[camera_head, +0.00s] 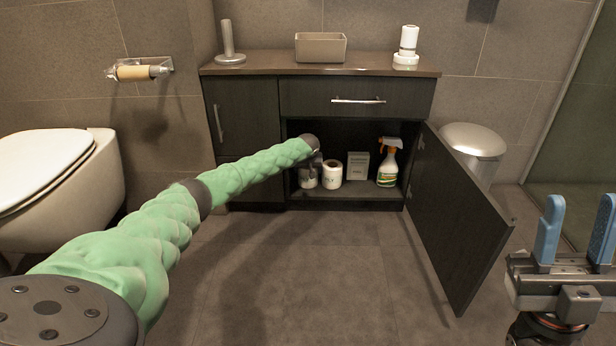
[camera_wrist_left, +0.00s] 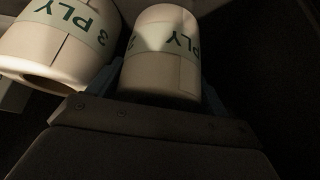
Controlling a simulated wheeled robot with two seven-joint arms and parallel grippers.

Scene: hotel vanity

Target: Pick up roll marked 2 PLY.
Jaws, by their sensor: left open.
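Two white paper rolls stand in the open cabinet. The left roll (camera_head: 307,180) is partly hidden by my left gripper (camera_head: 313,162). In the left wrist view, a roll with a green PLY label (camera_wrist_left: 165,55) is between the blue fingers of my open left gripper (camera_wrist_left: 160,92); its digit is dim and looks like a 2. A roll marked 3 PLY (camera_wrist_left: 60,42) is beside it, outside the fingers; it seems to be the right roll (camera_head: 330,173) in the head view. My right gripper (camera_head: 576,228) is open and empty at the lower right.
A spray bottle (camera_head: 387,165) and a small grey box (camera_head: 357,166) stand right of the rolls. The cabinet door (camera_head: 455,215) hangs open on the right. The countertop (camera_head: 270,69) and drawer (camera_head: 350,98) are above the opening. A toilet (camera_head: 60,185) is at left; the middle floor is clear.

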